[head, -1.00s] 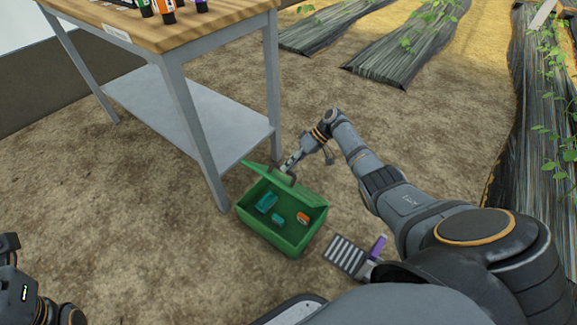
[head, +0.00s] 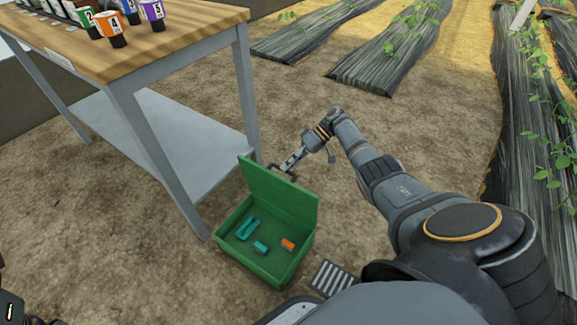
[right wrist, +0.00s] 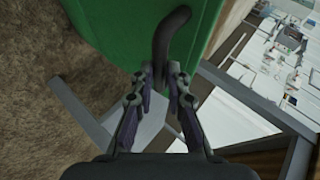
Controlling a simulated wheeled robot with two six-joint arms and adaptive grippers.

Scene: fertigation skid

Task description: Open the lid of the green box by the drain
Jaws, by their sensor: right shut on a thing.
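The green box (head: 235,258) stands on the soil by the drain grate (head: 333,279). Its lid (head: 280,195) is open and stands roughly upright on the box's far side. Inside lie two teal pieces (head: 247,229) and a small orange piece (head: 288,244). My right gripper (head: 286,172) is behind the lid's top edge. In the right wrist view my right gripper (right wrist: 161,72) is shut on the lid's dark curved handle (right wrist: 166,35), with the green lid (right wrist: 100,25) beyond. Of my left arm only a dark part shows at the lower left; its fingers are out of view.
A wooden-topped table (head: 165,42) with grey legs and a lower shelf (head: 160,135) stands close to the left of the box. Several numbered bottles (head: 110,28) stand on it. Planted beds (head: 375,65) lie behind. Bare soil is free between them.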

